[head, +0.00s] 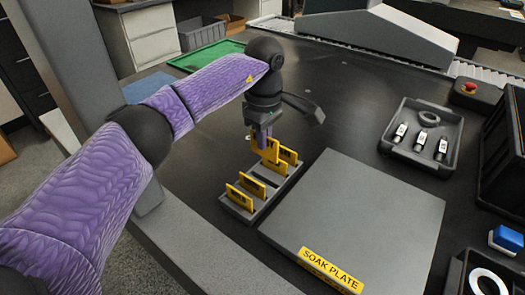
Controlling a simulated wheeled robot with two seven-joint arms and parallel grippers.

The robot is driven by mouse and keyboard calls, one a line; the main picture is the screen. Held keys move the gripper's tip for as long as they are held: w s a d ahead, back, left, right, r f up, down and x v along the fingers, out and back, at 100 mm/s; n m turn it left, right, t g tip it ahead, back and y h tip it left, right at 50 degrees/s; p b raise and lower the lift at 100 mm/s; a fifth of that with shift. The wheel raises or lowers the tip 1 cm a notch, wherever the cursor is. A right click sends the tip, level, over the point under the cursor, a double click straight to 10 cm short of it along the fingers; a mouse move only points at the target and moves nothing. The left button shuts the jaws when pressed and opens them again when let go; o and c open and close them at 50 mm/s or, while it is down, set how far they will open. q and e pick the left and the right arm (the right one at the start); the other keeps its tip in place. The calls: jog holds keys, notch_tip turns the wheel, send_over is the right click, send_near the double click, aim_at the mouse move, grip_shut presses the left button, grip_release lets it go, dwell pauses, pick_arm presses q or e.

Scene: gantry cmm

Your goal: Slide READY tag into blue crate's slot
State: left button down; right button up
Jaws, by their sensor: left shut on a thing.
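My left gripper (264,137) points down over the far end of a grey slotted rack (262,209) and is shut on a yellow tag (265,151). The held tag is upright, at or just above the rack; I cannot tell whether it still touches a slot. Several other yellow tags stand in the rack, two at the near end (239,198) and others at the far end (288,156). Their lettering is too small to read, so I cannot tell which is the READY tag. No blue crate is clearly recognisable. My right gripper is not in view.
A grey soak plate (355,215) lies right of the rack. A grey tray (457,163) with small labelled parts and a ring is farther right. A black bin (505,135), a blue-topped block (507,239) and a red button (470,87) line the right edge.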

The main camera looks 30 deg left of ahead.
pick_arm(q)
notch_tip(320, 180, up, 3)
jog(key=shift+f+p, duration=0.1)
jog(key=shift+p, duration=0.65)
jog(key=shift+r+p, duration=0.95)
jog(key=shift+r, duration=0.35)
jog(key=shift+f, duration=0.1)
